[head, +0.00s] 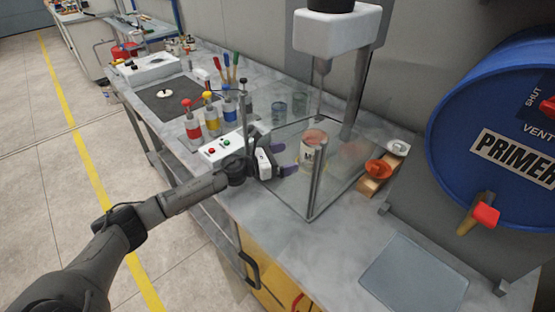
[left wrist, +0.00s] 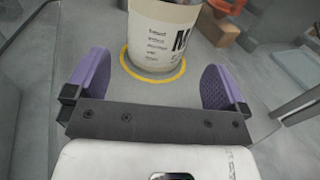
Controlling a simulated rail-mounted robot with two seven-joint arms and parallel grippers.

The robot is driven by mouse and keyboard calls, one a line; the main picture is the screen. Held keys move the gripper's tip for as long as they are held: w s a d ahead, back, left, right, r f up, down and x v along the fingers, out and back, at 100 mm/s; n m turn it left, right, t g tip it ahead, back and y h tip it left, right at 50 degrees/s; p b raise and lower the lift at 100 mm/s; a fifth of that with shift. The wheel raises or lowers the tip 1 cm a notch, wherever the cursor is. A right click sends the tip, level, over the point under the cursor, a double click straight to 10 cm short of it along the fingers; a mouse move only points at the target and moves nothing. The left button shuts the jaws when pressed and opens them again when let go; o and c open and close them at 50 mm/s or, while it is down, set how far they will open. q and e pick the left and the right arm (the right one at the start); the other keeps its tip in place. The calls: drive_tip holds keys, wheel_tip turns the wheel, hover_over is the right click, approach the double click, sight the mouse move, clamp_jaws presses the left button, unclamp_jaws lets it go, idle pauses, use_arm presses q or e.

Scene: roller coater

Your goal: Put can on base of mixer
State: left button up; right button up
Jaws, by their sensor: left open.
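The can (head: 312,155) is cream with black lettering and a reddish top. It stands upright inside the mixer's clear guard, below the shaft. In the left wrist view the can (left wrist: 165,25) stands inside a yellow ring (left wrist: 150,80) on the mixer's grey base (left wrist: 195,75); its top is cut off. The mixer head (head: 335,32) is white and raised above it. My left gripper (head: 284,158) is at the guard's left side, its purple fingers pointing at the can. In the left wrist view the fingers (left wrist: 157,80) are wide apart, empty and short of the can.
Clear guard panels with a metal corner post (head: 317,180) stand around the mixer base. A white control box (head: 222,147), colored pump bottles (head: 211,118) and glass jars (head: 279,110) are to the left. A wooden block (head: 374,182) with small cups and a blue drum (head: 490,120) are right.

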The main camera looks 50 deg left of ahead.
use_arm(q)
drive_tip(key=shift+v, duration=1.35)
drive_tip(key=shift+d, duration=0.1)
